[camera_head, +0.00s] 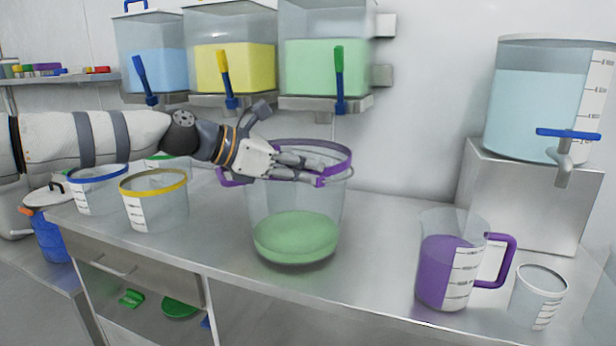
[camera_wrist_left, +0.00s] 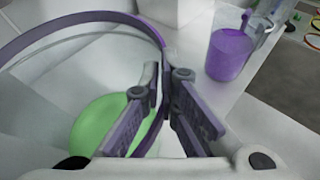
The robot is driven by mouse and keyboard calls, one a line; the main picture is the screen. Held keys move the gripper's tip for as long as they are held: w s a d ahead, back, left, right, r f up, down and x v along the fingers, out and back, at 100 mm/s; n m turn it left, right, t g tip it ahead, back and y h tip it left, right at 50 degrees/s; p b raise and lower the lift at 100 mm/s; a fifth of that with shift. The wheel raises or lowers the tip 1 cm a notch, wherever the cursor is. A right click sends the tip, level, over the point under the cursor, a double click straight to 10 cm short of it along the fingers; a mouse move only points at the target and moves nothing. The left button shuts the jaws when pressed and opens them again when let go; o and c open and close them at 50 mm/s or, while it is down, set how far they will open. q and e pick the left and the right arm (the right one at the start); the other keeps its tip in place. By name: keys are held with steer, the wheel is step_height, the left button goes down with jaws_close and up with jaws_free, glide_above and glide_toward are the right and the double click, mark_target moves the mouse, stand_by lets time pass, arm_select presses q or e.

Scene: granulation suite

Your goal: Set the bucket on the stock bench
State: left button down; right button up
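The bucket (camera_head: 296,236) is clear, with a purple rim and green contents at its bottom. It stands upright on the steel bench (camera_head: 225,247); I cannot tell whether this is the stock bench. My left gripper (camera_head: 318,172) reaches in from the left at the top of the bucket. In the left wrist view, the bucket's purple rim (camera_wrist_left: 75,19) runs between the two fingers of the left gripper (camera_wrist_left: 166,75). My right gripper is not in view.
A yellow-rimmed container (camera_head: 155,206) and a blue-rimmed one (camera_head: 97,195) stand left of the bucket. A purple-filled jug (camera_head: 443,270) and a clear cup (camera_head: 538,297) stand right. Tanks with taps hang behind; a blue tank (camera_head: 540,95) sits on a steel block (camera_head: 520,205).

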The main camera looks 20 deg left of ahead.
arm_select(q)
steer(key=shift+f, duration=0.35)
steer(key=shift+r, duration=0.15)
steer(key=c, duration=1.8)
jaws_free()
steer(key=shift+f, duration=0.25)
steer(key=shift+r, duration=0.1)
